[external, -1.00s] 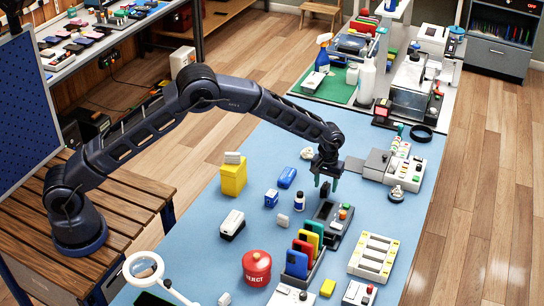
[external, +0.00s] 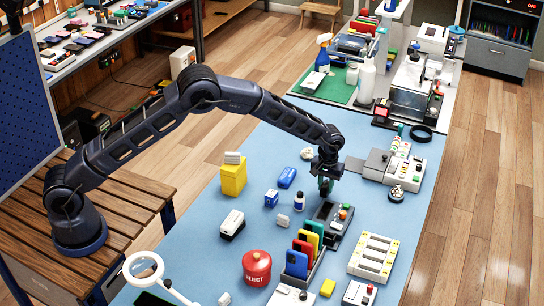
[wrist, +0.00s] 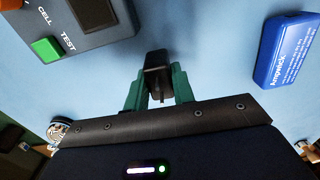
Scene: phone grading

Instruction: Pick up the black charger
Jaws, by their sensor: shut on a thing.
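The black charger (wrist: 157,68) is a small dark block with prongs, seen in the wrist view between the two green fingertips. My gripper (wrist: 158,90) is shut on it, one finger on each side. In the external view my gripper (external: 325,186) points down over the blue work mat (external: 185,262), just behind the dark tester. There the charger is mostly hidden by the fingers. I cannot tell whether it still touches the mat.
The dark cell tester (external: 342,227) with its green button stands close to my gripper; it also shows in the wrist view (wrist: 105,38). A blue box (wrist: 290,50) lies on the other side.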

